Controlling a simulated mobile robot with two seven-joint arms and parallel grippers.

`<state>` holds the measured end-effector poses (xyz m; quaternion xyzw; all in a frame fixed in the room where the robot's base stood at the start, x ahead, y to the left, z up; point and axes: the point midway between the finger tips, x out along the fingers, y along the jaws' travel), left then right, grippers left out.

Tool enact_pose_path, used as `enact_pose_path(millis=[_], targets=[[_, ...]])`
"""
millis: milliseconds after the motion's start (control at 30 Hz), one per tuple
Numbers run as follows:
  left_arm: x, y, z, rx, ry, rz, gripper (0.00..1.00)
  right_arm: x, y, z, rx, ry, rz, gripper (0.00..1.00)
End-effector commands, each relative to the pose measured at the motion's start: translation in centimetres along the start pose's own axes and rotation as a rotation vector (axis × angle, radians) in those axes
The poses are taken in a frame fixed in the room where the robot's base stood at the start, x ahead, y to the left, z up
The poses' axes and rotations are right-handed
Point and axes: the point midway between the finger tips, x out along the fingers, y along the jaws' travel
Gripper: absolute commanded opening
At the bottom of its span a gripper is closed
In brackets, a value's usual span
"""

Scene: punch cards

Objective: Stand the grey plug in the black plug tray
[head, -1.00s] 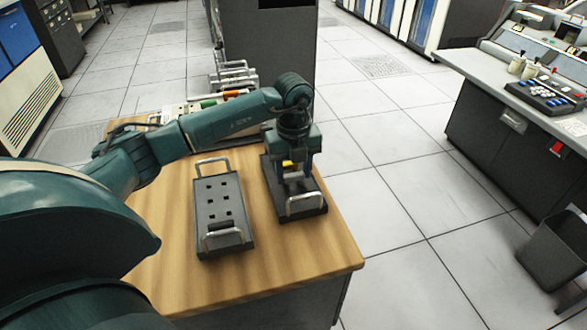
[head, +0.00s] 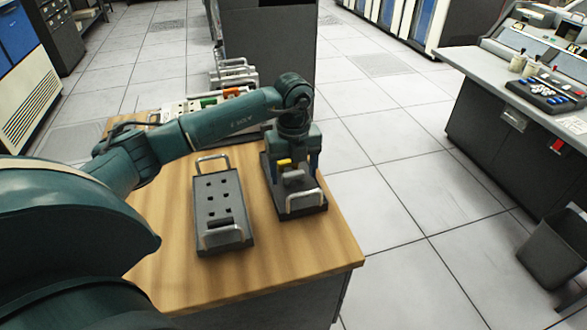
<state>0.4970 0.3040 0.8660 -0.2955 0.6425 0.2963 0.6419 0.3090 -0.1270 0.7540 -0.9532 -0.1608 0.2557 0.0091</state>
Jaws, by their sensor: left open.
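The black plug tray (head: 308,206) lies on the wooden table towards its right edge, with a pale metal handle at its near end. The grey plug (head: 294,176) shows over this tray, below my left gripper, and looks upright. Its foot is hard to make out. A yellow plug (head: 284,162) shows just behind it. My left gripper (head: 292,167) is open, pointing down above the tray, its fingers to either side of the grey plug. The gripper hides the far part of the tray. My right gripper is not in view.
A second dark tray (head: 206,226) with empty square holes and two handles lies to the left on the table (head: 170,268). A panel with coloured parts (head: 208,102) and handled racks (head: 234,72) stand behind. The table's front is clear.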

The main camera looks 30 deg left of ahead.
Motion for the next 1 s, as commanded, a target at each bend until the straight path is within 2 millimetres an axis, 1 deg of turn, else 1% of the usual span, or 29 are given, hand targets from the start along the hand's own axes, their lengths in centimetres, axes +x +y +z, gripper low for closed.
enact_pose_path(millis=[267, 300, 367, 467, 700, 800, 900, 1000], targets=[[-0.1, 0.0, 0.0, 0.000, -0.001, -0.001, 0.73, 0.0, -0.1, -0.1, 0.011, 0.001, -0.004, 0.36], [-0.3, 0.0, 0.1, 0.000, -0.002, -0.002, 0.73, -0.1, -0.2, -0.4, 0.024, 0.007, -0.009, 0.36], [-1.3, -0.1, 0.1, 0.000, -0.004, -0.005, 0.73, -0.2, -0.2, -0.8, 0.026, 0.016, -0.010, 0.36], [-3.3, -0.1, 0.1, 0.000, -0.004, -0.005, 0.73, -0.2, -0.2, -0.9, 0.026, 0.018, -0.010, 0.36], [-8.9, -0.1, 0.1, 0.000, -0.004, -0.005, 0.73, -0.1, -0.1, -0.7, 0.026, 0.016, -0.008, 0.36], [-10.7, -0.1, 0.0, 0.000, -0.003, -0.003, 0.73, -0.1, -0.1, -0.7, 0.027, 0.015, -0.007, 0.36], [-12.0, -0.1, 0.0, 0.000, -0.002, -0.002, 0.73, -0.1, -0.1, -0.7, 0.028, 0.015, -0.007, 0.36], [-12.8, 0.0, 0.0, 0.000, -0.001, -0.002, 0.73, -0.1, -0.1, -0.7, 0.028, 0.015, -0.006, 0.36]])
